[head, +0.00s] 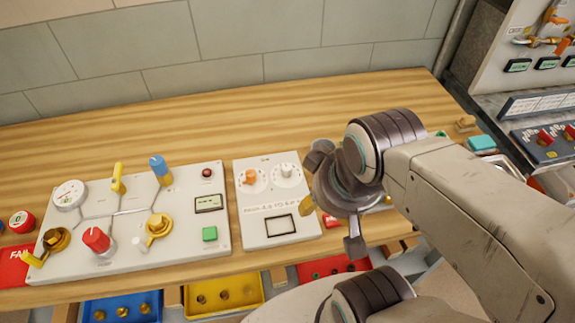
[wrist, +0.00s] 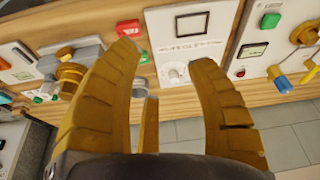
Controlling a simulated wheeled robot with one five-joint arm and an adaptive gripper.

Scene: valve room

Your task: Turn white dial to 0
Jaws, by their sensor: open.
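The white dial (head: 287,170) is a small round knob on a scale ring, at the upper right of the pale centre panel (head: 247,220). In the wrist view the white dial (wrist: 175,72) shows between the finger tips, apart from them. My gripper (wrist: 165,60) is open and empty, with its yellow fingers spread toward the panel. In the head view my gripper (head: 308,204) is over the panel's right edge, right of and below the dial. The dial's setting is too small to read.
An orange dial (head: 250,177) sits just left of the white dial. A black-framed window (head: 279,225) is below on the same panel. A larger panel (head: 120,240) with several valves, a gauge and a green button (head: 210,234) stands left. Bare wood lies behind the panels.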

